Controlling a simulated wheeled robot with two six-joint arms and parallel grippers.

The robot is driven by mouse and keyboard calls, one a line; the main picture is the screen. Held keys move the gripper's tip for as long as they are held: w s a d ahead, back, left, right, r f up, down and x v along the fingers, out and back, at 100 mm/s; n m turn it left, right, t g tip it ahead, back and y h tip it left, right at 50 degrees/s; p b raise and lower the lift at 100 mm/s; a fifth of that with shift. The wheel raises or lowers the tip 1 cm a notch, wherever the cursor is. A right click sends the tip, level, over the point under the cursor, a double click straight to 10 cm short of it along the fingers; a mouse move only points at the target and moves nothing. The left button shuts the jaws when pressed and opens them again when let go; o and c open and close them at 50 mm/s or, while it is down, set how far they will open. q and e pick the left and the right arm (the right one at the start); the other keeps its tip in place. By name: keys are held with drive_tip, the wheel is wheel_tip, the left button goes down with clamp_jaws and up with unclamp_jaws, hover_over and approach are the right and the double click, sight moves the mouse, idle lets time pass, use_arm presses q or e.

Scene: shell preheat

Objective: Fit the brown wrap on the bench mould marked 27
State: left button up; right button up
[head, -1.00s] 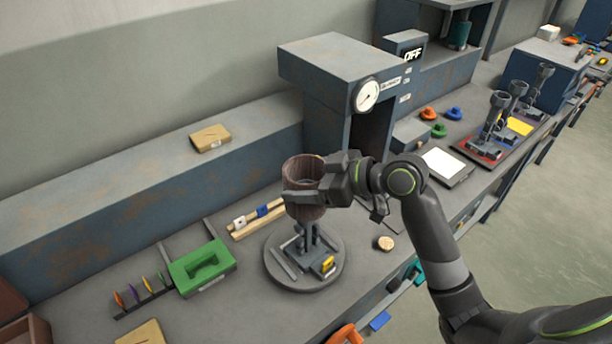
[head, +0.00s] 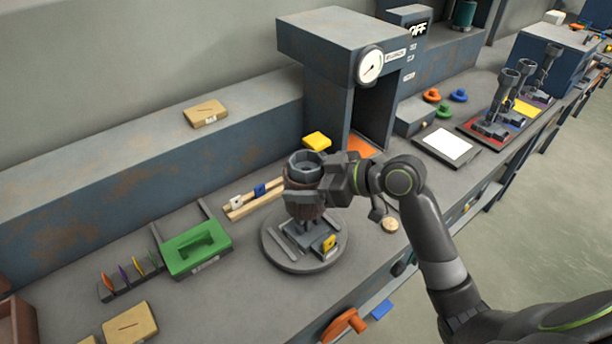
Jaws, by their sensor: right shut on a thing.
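The brown wrap (head: 304,206) is around the grey bench mould (head: 305,163), whose hollow top stands out above the wrap's rim. The mould stands upright on a round grey turntable (head: 279,258), with a yellow tag (head: 329,243) at its foot; its number is too small to read. My right gripper (head: 325,190) comes from the right and is shut on the wrap's side, hiding part of it. Mould stem shows below the wrap. My left gripper is not in view.
A press with a dial (head: 369,66) stands behind, with a yellow block (head: 317,141) by it. A green fixture (head: 193,249) is at left. More moulds (head: 497,104) stand on a coloured tray at right. A wooden disc (head: 390,225) lies beside the turntable.

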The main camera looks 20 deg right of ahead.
drive_tip(key=shift+f+b, duration=2.95)
drive_tip(key=shift+f, duration=1)
drive_tip(key=o, duration=1)
drive_tip(key=shift+s+d, duration=0.1)
drive_tip(key=shift+d, duration=0.05)
drive_tip(key=v, duration=1.7)
